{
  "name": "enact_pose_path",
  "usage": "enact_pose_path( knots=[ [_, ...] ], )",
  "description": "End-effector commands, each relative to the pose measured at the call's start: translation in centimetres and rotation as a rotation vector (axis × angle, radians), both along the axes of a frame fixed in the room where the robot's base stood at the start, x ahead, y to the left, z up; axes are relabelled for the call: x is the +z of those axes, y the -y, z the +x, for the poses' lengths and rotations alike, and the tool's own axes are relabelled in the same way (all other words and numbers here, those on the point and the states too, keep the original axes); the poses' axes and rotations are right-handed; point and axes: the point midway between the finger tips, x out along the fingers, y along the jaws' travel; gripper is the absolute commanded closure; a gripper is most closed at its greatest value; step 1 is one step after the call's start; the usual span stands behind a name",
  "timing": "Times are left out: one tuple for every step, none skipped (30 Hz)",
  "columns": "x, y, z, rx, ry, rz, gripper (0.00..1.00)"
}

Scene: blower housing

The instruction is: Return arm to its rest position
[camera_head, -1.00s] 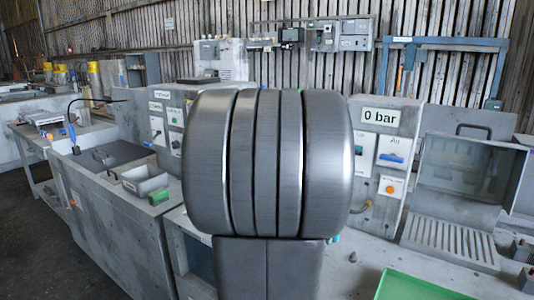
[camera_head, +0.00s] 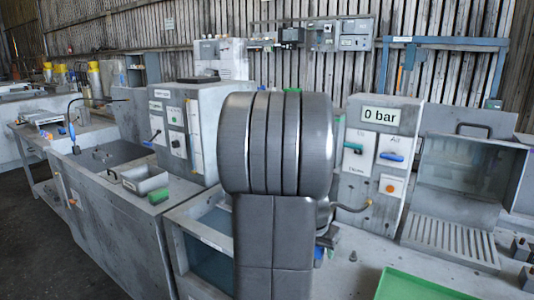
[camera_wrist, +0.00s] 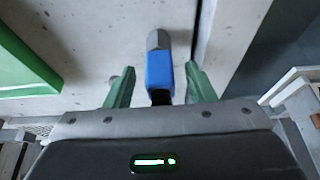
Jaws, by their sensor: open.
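In the wrist view my gripper (camera_wrist: 159,69) is open, with a green finger on each side. A blue object with a grey end (camera_wrist: 159,72) appears between the fingers, over a pale grey surface. I cannot tell whether it touches either finger. In the head view my large grey arm fills the middle and hides most of the gripper. A small blue piece (camera_head: 318,255) shows just right of the arm.
A panel reading "0 bar" (camera_head: 388,117) stands right of my arm, beside a clear-fronted cabinet (camera_head: 462,180). A green tray (camera_head: 415,287) lies on the bench at lower right. A grey machine housing (camera_head: 205,105) and a small open bin (camera_head: 145,180) are at left.

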Motion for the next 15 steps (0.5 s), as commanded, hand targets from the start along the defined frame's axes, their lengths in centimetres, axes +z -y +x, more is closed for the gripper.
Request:
enact_pose_path(
  knots=[
    [0.4,0.1,0.1,0.001,-0.002,-0.001,0.50],
    [0.8,0.0,0.0,0.001,0.000,0.000,0.50],
    [1.2,0.0,0.0,0.001,-0.001,-0.001,0.50],
    [1.4,0.0,0.0,0.001,-0.001,-0.001,0.50],
    [1.7,0.0,0.0,0.001,0.001,-0.001,0.50],
    [2.1,0.0,0.0,0.001,0.001,-0.001,0.50],
    [2.3,0.0,0.0,0.001,0.001,-0.001,0.50],
    [2.6,0.0,0.1,0.001,0.001,-0.001,0.50],
    [3.0,0.0,0.0,0.001,0.001,-0.001,0.50],
    [3.3,0.0,0.1,0.001,0.001,-0.001,0.50],
    [3.5,0.0,0.0,0.001,0.001,-0.001,0.50],
    [3.8,0.0,0.0,0.001,0.000,0.000,0.50],
    [3.7,0.0,0.0,0.001,-0.002,-0.001,0.50],
    [3.6,0.0,0.0,0.000,-0.004,0.000,0.50],
    [4.2,0.0,0.1,0.000,0.001,-0.001,0.50]
  ],
)
